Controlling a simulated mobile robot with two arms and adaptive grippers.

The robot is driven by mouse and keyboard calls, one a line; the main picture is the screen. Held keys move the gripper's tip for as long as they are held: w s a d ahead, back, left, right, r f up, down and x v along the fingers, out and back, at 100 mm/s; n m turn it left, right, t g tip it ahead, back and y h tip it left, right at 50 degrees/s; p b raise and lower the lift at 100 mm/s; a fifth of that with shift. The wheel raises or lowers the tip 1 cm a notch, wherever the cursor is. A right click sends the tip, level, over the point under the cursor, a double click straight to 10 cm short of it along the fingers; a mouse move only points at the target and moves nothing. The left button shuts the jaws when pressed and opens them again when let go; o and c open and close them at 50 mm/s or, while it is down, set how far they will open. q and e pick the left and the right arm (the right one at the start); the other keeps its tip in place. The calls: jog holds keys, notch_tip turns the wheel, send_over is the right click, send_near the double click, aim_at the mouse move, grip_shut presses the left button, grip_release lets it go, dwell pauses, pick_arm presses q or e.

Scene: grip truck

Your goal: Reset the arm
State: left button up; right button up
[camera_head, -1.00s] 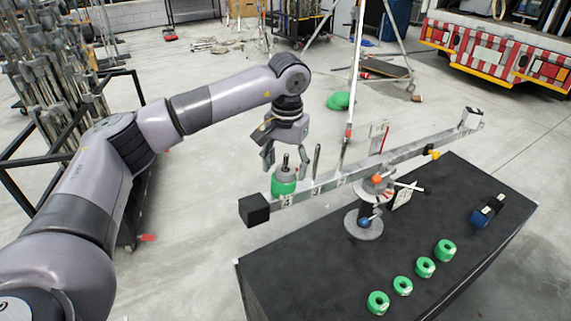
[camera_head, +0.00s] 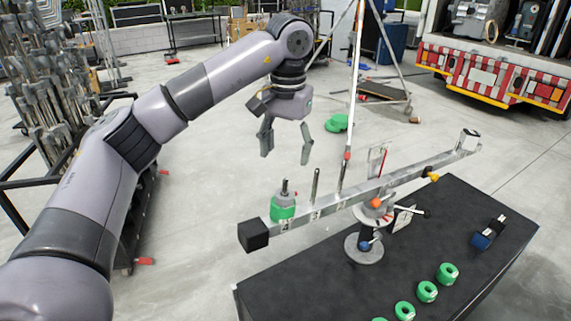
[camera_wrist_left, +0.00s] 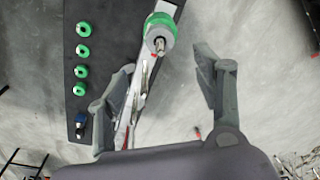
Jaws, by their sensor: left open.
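My left gripper (camera_head: 286,147) is open and empty above the left end of the balance beam (camera_head: 345,197). Its fingers point down and are apart from everything. A green ring weight (camera_head: 283,208) sits around a metal post near the beam's left end, below my gripper. In the left wrist view, this green weight (camera_wrist_left: 159,28) lies beyond my open fingers (camera_wrist_left: 163,93), clear of them. The beam is tilted, with its right end higher, and rests on a round-based stand (camera_head: 364,248). My right gripper is not in view.
The black table (camera_head: 310,285) holds several loose green rings (camera_head: 427,291) near its front and a small blue-and-black device (camera_head: 488,234) at right. A tripod (camera_head: 398,60) and a truck (camera_head: 490,75) stand behind. A rack of metal parts (camera_head: 40,90) is at left.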

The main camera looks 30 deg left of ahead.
pick_arm(q)
jog(key=shift+r, duration=0.25)
dwell(0.3)
